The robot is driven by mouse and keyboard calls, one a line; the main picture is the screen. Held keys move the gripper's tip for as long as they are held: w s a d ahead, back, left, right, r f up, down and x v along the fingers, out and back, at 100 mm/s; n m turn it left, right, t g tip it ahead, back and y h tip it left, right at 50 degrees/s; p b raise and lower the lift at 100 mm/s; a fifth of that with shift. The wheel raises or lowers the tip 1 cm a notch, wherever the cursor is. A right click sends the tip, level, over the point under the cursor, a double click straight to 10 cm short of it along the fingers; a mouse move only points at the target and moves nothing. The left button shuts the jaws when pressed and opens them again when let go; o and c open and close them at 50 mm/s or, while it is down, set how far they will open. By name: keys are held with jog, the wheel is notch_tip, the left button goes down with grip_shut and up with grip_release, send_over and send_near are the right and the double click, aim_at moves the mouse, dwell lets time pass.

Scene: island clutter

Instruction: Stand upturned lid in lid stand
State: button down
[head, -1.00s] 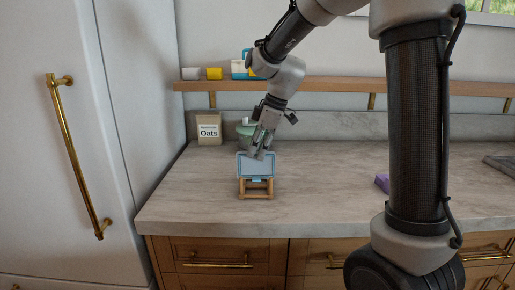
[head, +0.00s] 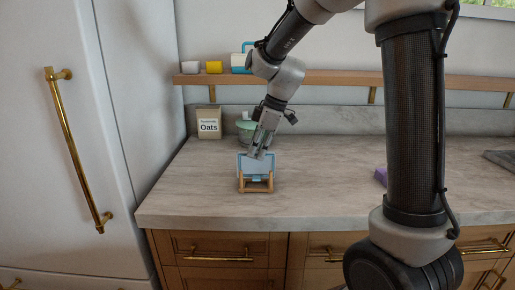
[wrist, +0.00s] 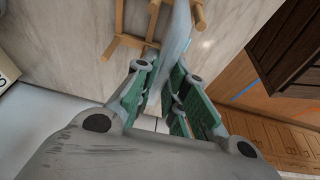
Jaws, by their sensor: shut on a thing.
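The lid (head: 256,164) is a light blue rectangular panel, held upright on edge in the head view. The lid stand (head: 257,184) is a small wooden rack on the counter, and the lid's lower part is at its bars. In the wrist view the lid (wrist: 177,45) shows edge-on between the wooden bars of the stand (wrist: 123,40). My gripper (head: 258,152) is shut on the lid's upper edge, and its green-padded fingers (wrist: 167,88) flank the lid in the wrist view. Whether the lid's lower edge rests on the stand cannot be told.
A green bowl-like container (head: 246,130) stands just behind my gripper, beside an oats box (head: 209,124). A purple object (head: 381,176) lies to the right, partly behind my arm. A shelf (head: 330,83) with cups runs above. The counter's middle is clear.

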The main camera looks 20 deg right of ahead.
jog(key=shift+f, duration=0.95)
jog(key=c, duration=1.4)
grip_release()
jog(key=shift+o, duration=0.2)
jog(key=v, duration=1.2)
jog(key=s+d+f+m+t+h, duration=0.1)
jog(key=s+d+m, duration=0.2)
jog(key=s, duration=0.5)
jog(key=s+d+f+m+t+h, duration=0.1)
jog(key=s+d+m, duration=0.3)
jog(key=s+m, duration=0.2)
jog(key=s+d+f+m+t+h, duration=0.1)
jog(key=s+d+m, duration=0.3)
jog(key=s, duration=0.7)
jog(key=shift+m, duration=0.7)
